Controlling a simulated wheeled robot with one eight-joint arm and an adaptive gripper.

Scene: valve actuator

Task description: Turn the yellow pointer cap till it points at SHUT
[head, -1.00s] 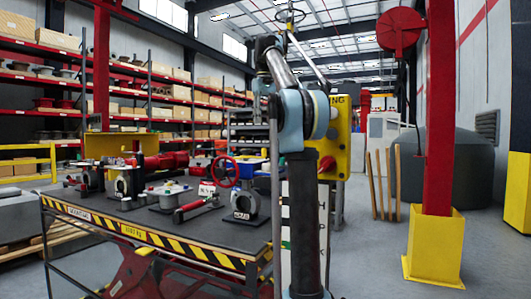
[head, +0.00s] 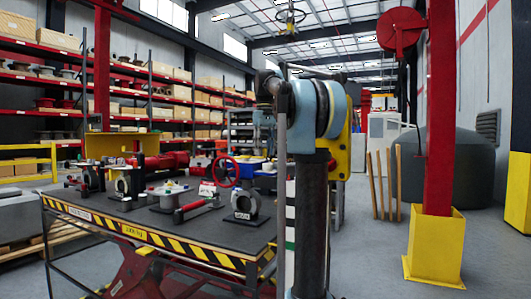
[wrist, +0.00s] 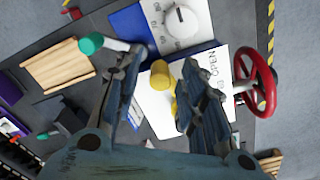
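The yellow pointer cap (wrist: 160,76) shows in the wrist view between the two fingers of my gripper (wrist: 163,70). The fingers are open, one on each side, with visible gaps to the cap. The cap stands over a white plate (wrist: 216,92) printed with OPEN near the right finger. The word SHUT is not readable, and part of the plate is hidden by my fingers. In the head view my gripper (head: 262,138) hangs down behind the bench's right end, and I cannot make out the cap there.
A red handwheel (wrist: 256,82) stands close right of the plate. In the head view, the dark bench (head: 120,218) holds several valve parts.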

